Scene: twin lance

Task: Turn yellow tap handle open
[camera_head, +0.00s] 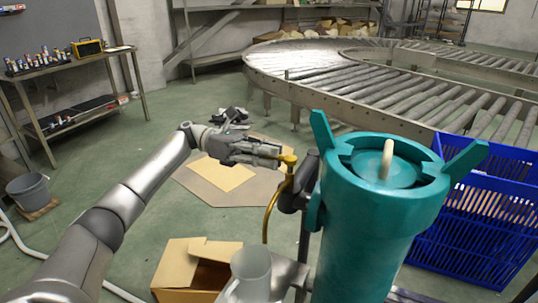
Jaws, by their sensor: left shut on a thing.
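The yellow tap handle (289,159) is in the middle of the head view. It sits on a dark pipe fitting (296,193) at the left side of a tall teal tank (366,235). A thin brass spout (269,212) curves down from the tap. My left arm comes in from the left, and its gripper (277,154) is at the yellow handle, shut on it. The fingertips partly cover the handle's left side. A grey pitcher (250,275) stands below the spout. My right gripper is not in view.
A cardboard box (187,270) is left of the pitcher. Blue crates (478,222) stand right of the tank. A roller conveyor (370,85) lies behind. A workbench (65,62) and a grey bucket (29,190) are at far left. Flat cardboard (222,178) lies on the floor.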

